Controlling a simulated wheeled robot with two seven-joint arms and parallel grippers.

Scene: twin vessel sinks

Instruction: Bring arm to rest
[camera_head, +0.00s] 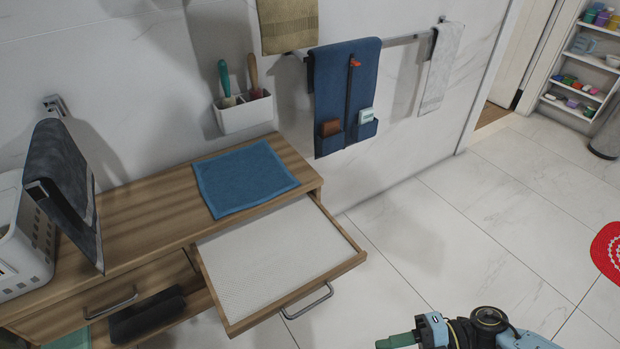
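My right gripper (432,330) is at the bottom edge, right of the open drawer, over the floor. Its light blue fingers appear closed around a green, handle-like object (397,341) that points left; the rest of this object is hidden or cut off. My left gripper cannot be made out.
A wooden cabinet (150,225) carries a folded blue towel (245,178). Its white-lined drawer (350,262) stands open and looks empty. A white basket (25,240) is at left. A wall cup (243,115) holds two handled tools. A blue hanging organizer (335,85) hangs from the rail. Open floor lies right.

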